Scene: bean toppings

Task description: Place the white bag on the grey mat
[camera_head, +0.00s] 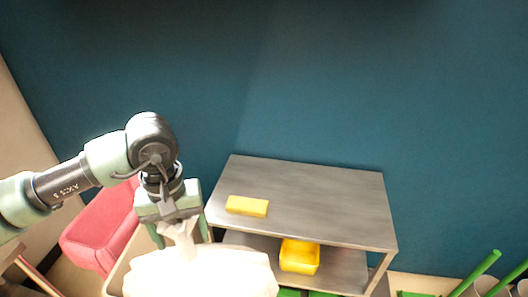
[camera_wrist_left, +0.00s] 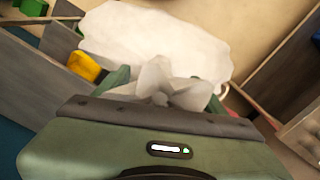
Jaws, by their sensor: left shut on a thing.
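The white bag (camera_head: 203,272) hangs below my left gripper (camera_head: 181,226), at the bottom of the head view. My left gripper is shut on the bag's gathered top. In the left wrist view the bag (camera_wrist_left: 150,38) spreads out beyond the left gripper (camera_wrist_left: 172,95), its crumpled neck between the fingers. The bag's lower part is cut off by the head view's bottom edge. I cannot make out a grey mat in either view. My right gripper is not in view.
A metal table (camera_head: 325,198) with a lower shelf stands right of the bag. A yellow block (camera_head: 247,206) lies on its top and a yellow bin (camera_head: 300,257) on the shelf. A red chair (camera_head: 98,232) stands at left. Green tubes (camera_head: 477,272) show at lower right.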

